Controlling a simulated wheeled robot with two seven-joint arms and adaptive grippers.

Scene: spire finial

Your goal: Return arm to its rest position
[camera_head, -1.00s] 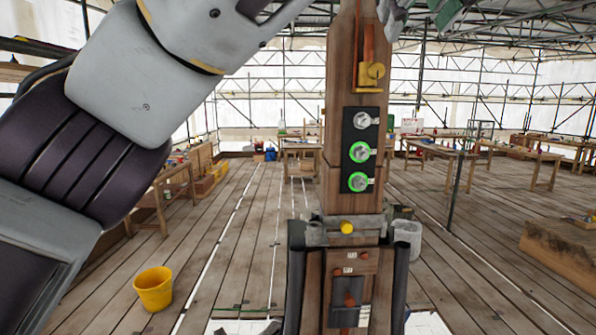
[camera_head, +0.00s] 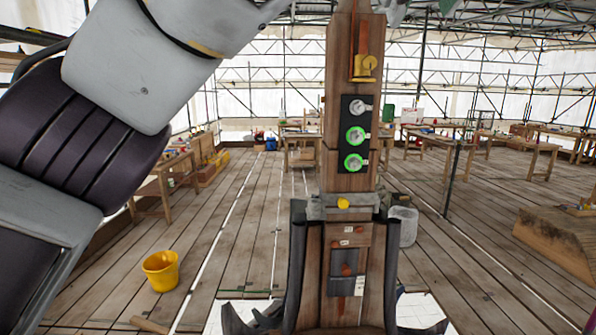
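My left arm (camera_head: 130,90), grey and dark, comes in from the left edge and rises across the upper left. Its gripper is out of the frame above. A small grey piece shows at the top edge right of the post; I cannot tell whether it is part of a gripper. The wooden spire post (camera_head: 350,190) stands upright in the middle. It bears a black panel (camera_head: 354,133) with three round knobs, the lower two ringed in green light. A brass fitting (camera_head: 364,67) sits above the panel, and a yellow knob (camera_head: 343,204) sits on the grey collar below.
A yellow bucket (camera_head: 161,271) stands on the plank floor at lower left. A pale container (camera_head: 403,226) stands right of the post. A large timber block (camera_head: 556,245) lies at right. Workbenches (camera_head: 437,141) line the back. Floor left of the post is mostly clear.

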